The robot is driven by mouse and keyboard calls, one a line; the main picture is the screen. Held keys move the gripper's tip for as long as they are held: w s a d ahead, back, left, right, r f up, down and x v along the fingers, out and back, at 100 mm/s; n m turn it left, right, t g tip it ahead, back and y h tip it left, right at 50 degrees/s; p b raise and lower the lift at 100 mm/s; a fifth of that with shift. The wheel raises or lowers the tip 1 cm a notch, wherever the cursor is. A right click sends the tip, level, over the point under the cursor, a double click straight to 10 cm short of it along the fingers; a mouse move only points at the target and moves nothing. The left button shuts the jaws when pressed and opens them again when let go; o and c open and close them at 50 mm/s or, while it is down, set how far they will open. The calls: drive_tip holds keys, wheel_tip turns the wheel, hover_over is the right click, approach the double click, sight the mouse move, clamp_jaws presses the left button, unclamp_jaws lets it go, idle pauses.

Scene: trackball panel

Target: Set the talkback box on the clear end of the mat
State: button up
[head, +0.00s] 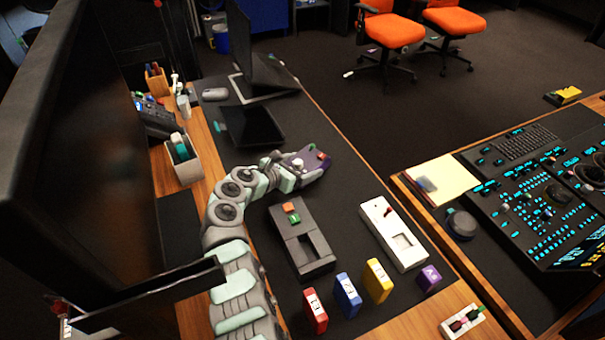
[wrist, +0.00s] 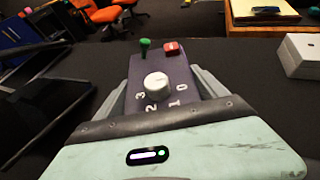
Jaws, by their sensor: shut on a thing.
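The talkback box (wrist: 160,85) is a dark purple box with a white numbered knob, a green toggle and a red button. My gripper (wrist: 160,95) is shut on it, with a finger along each side. In the head view the box (head: 318,162) sticks out from my gripper (head: 300,165) over the dark mat (head: 345,185), near its right edge. I cannot tell whether its underside touches the mat. The lower part of the box is hidden by my gripper.
A dark box with orange and green buttons (head: 300,240) and a white box with a red lever (head: 393,232) stand nearer on the mat. Red (head: 315,310), blue (head: 347,295), yellow (head: 377,280) and purple (head: 428,278) blocks line the near end. A black tablet (head: 250,125) and laptop (head: 262,75) lie beyond.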

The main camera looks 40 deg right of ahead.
drive_tip(key=shift+s+f, duration=0.1)
drive_tip(key=shift+f, duration=0.85)
drive_tip(key=shift+r, duration=0.1)
drive_tip(key=o, duration=2)
drive_tip(key=p+v, duration=0.3)
drive_tip(key=v, duration=0.4)
drive_tip(key=shift+p, duration=0.3)
drive_tip(key=shift+a, duration=0.25)
